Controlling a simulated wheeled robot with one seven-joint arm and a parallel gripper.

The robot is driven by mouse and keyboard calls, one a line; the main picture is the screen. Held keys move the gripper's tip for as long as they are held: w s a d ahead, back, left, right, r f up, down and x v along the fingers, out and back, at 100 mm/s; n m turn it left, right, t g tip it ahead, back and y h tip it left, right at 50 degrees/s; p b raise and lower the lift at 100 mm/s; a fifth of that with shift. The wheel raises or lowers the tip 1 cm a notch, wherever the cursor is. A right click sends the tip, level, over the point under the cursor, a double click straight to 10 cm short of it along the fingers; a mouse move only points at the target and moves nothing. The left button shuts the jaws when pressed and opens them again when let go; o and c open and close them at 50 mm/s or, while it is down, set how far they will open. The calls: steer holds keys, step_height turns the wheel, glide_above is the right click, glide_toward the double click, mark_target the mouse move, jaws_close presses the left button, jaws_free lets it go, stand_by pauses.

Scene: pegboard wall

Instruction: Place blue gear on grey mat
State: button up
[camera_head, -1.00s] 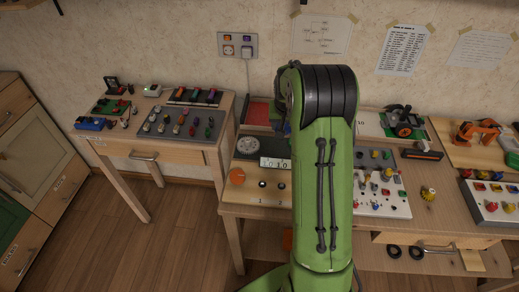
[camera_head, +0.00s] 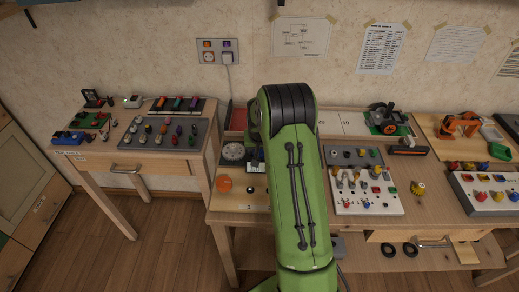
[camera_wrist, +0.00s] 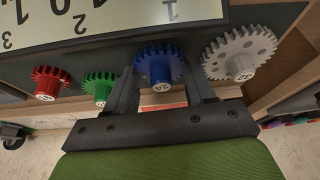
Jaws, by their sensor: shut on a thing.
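In the wrist view my gripper (camera_wrist: 163,88) is shut on the blue gear (camera_wrist: 158,68), with one finger on each side of it. The gear has a toothed rim and a short hub with a pale mark. A red gear (camera_wrist: 47,82) and a green gear (camera_wrist: 100,86) show to its left, and a pale grey gear (camera_wrist: 240,55) to its right. In the head view my green arm hides the gripper and the blue gear. A dark grey surface (camera_head: 232,168) lies under a round grey disc on the bench; I cannot tell whether this is the grey mat.
A white numbered panel (camera_wrist: 110,18) is close above the gears in the wrist view. A side table (camera_head: 95,160) with crowded trays stands at left.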

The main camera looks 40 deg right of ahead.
steer(key=o, duration=1.1)
steer(key=shift+f, duration=0.15)
steer(key=s+a+r+p, duration=0.1)
steer(key=s+a+r, duration=0.15)
steer(key=r, duration=0.35)
steer(key=s+a+r+n+p, duration=0.1)
steer(key=s+a+r, duration=0.15)
steer(key=r, duration=0.35)
steer(key=s+a+r+p, duration=0.1)
steer(key=s+a+r, duration=0.15)
steer(key=r, duration=0.35)
steer(key=s+a+r+n+y, duration=0.1)
steer(key=s+a+r+n, duration=0.1)
steer(key=s+a, duration=0.5)
steer(key=s+a+r+n+t+y, duration=0.1)
steer(key=s+a+r+n, duration=0.2)
steer(key=s+a, duration=0.5)
steer(key=s+r, duration=0.1)
steer(key=s, duration=0.7)
steer(key=shift+r+n+t, duration=0.25)
steer(key=shift+n+t, duration=0.05)
steer(key=shift+w, duration=0.1)
